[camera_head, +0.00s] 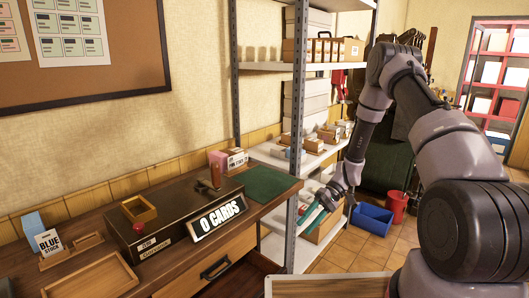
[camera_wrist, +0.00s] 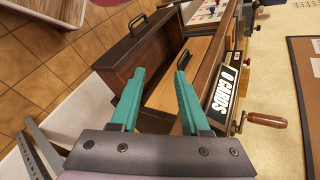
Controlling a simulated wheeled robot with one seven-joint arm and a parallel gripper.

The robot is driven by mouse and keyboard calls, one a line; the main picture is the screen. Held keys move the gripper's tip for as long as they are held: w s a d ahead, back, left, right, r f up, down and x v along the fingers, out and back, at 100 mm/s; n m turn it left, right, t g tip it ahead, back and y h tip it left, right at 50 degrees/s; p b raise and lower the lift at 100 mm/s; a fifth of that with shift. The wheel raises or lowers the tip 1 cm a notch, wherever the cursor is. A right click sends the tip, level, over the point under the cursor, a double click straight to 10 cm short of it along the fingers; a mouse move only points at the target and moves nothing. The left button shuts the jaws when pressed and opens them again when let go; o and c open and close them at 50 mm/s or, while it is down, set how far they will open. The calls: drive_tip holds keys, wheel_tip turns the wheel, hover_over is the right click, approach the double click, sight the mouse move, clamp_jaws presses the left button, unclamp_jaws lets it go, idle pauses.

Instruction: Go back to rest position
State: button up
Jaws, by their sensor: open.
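My gripper (camera_head: 314,212) hangs in the air in front of the metal shelf, to the right of the wooden bench. Its two teal fingers are apart with nothing between them in the wrist view (camera_wrist: 160,73). My arm reaches in from the right, bent at a high elbow. The cam press (camera_head: 170,224) stands on the bench, with a sign reading "0 CARDS" (camera_head: 217,219). The sign also shows in the wrist view (camera_wrist: 225,92), beyond the fingers and to their right.
A drawer (camera_head: 213,270) with a dark handle is in the bench front. The metal shelf (camera_head: 292,150) with boxes is close to my gripper. A blue bin (camera_head: 372,219) and a red bucket (camera_head: 397,206) stand on the tiled floor. A wooden tray (camera_head: 95,278) lies at the bench's left.

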drive_tip(key=s+d+r+m+t+h, duration=0.1)
drive_tip(key=d+r+t+h, duration=0.15)
drive_tip(key=r, duration=1.15)
drive_tip(key=d+r+m+t+h, duration=0.2)
drive_tip(key=d+r+t, duration=0.1)
drive_tip(key=r, duration=1.1)
drive_tip(key=s+d+r+m+t+h, duration=0.3)
drive_tip(key=s+r+t, duration=0.5)
drive_tip(key=s+r, duration=0.7)
drive_tip(key=shift+d+r+m, duration=0.5)
drive_tip(key=shift+d+m, duration=0.4)
drive_tip(key=shift+d, duration=0.2)
